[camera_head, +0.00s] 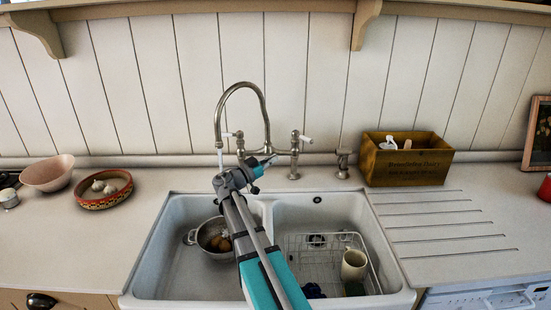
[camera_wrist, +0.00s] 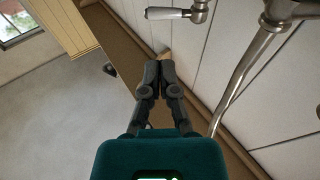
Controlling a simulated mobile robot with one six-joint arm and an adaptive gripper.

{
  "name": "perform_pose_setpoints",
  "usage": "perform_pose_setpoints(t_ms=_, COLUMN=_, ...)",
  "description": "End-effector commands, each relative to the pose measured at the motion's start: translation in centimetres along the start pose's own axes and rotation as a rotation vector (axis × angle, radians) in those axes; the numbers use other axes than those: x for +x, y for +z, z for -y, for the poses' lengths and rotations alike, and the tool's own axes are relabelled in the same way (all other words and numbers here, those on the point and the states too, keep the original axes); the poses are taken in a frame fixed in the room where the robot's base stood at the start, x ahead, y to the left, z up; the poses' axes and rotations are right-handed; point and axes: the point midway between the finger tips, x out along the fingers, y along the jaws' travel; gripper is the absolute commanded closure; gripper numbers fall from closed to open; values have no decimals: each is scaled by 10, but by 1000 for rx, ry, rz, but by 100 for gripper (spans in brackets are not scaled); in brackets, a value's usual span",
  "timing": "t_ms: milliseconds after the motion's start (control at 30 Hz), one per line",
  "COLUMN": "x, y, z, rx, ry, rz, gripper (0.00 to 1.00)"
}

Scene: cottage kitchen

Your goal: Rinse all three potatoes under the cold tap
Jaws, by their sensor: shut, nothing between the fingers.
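My gripper (camera_head: 270,160) is shut and empty, in front of the tap's base in the head view. Its fingertips meet in the wrist view (camera_wrist: 159,66). The tap (camera_head: 241,88) is a tall metal gooseneck with white-tipped levers on the left (camera_head: 230,135) and right (camera_head: 305,138). A white-tipped lever also shows in the wrist view (camera_wrist: 167,13), ahead of my fingertips and apart from them. A pale streak under the spout looks like running water. Brown potatoes (camera_head: 222,243) lie in a metal colander (camera_head: 203,233) in the left basin; my arm partly hides them, so I cannot count them.
The white double sink (camera_head: 168,245) has a wire rack (camera_head: 297,250) and a cream mug (camera_head: 354,264) in its right basin. A wooden box (camera_head: 405,165) stands at the back right. A pink bowl (camera_head: 47,173) and a patterned bowl (camera_head: 103,190) stand left. The right drainer is clear.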

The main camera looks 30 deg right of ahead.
Motion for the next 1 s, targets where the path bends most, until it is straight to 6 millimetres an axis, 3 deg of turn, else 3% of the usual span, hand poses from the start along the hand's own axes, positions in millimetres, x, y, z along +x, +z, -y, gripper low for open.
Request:
perform_pose_setpoints(t_ms=700, x=104, y=-1, z=0, rx=-1, ry=2, rz=0, gripper=100)
perform_pose_setpoints(t_ms=1000, x=124, y=0, z=0, rx=-1, ry=1, rz=0, gripper=100)
